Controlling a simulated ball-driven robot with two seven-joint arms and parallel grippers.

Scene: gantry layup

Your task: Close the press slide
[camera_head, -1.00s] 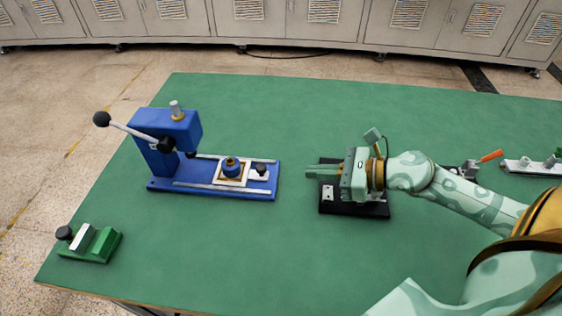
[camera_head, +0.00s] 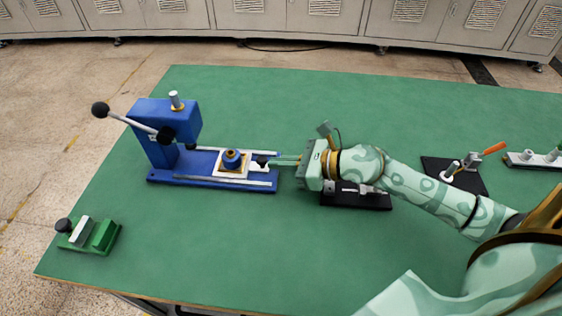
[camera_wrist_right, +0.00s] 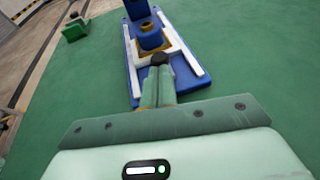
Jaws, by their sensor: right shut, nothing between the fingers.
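The blue press (camera_head: 165,135) stands at the left of the green table, its lever with a black ball raised to the left. Its white slide (camera_head: 232,171) is drawn out toward the right along the rails and carries a blue part in a brass-coloured seat (camera_head: 231,159). The slide's black knob (camera_head: 262,161) sits at its right end. My right gripper (camera_head: 277,161) is shut and empty, its fingertips at or very near the knob. In the right wrist view the fingertips (camera_wrist_right: 158,85) point at the knob (camera_wrist_right: 159,59); contact is unclear. My left gripper is out of view.
A black fixture (camera_head: 356,196) lies under my right wrist. A toggle clamp with an orange handle (camera_head: 490,149) stands further right. A green block fixture (camera_head: 90,234) sits at the table's front left. The table's middle front is clear.

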